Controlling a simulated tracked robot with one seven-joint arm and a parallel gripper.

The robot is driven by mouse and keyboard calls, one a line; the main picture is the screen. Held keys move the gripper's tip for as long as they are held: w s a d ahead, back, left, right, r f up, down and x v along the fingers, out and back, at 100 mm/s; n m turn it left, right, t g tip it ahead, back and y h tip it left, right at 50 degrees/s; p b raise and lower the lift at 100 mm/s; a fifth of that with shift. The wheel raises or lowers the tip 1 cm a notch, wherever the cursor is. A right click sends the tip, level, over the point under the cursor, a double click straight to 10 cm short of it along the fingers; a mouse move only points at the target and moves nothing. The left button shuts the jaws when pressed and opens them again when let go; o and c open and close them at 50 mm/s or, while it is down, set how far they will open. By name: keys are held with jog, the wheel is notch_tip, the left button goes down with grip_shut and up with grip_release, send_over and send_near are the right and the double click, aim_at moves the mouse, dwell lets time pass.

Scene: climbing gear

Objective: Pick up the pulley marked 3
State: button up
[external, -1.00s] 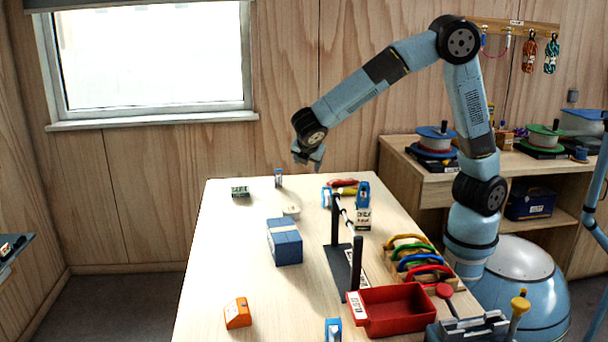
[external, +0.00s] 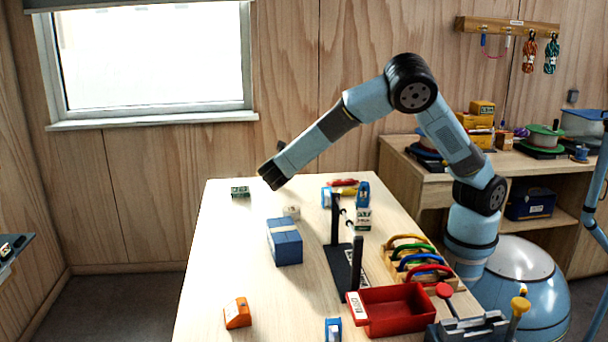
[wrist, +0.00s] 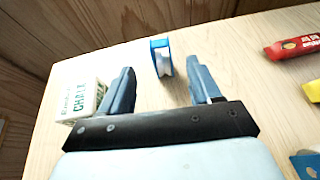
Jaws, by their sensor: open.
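A small blue-rimmed, pale-centred round piece (wrist: 163,58) stands on the table in the wrist view, ahead of my gripper (wrist: 160,68) and between the lines of its open fingers. It looks like a pulley, but no number is readable on it. My fingers are not touching it. In the external view it is hidden behind my wrist. Other blue pieces stand at the table's back right (external: 362,192), beside it to the left (external: 326,198), and at the front (external: 333,329); I cannot read a 3 on any.
A green-and-white chalk box (wrist: 82,100) is close left of my gripper; it also shows in the external view (external: 240,192). A red piece (wrist: 292,47) lies right. A blue box (external: 285,242), black rack (external: 357,262) and red tray (external: 392,310) stand nearer the front.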

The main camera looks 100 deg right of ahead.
jog(key=x, duration=0.9)
jog(key=shift+d+f, duration=0.25)
jog(key=shift+d, duration=0.05)
jog(key=shift+c, duration=0.2)
jog(key=c, duration=1)
jog(key=shift+c, duration=0.2)
jog(key=shift+r, duration=0.1)
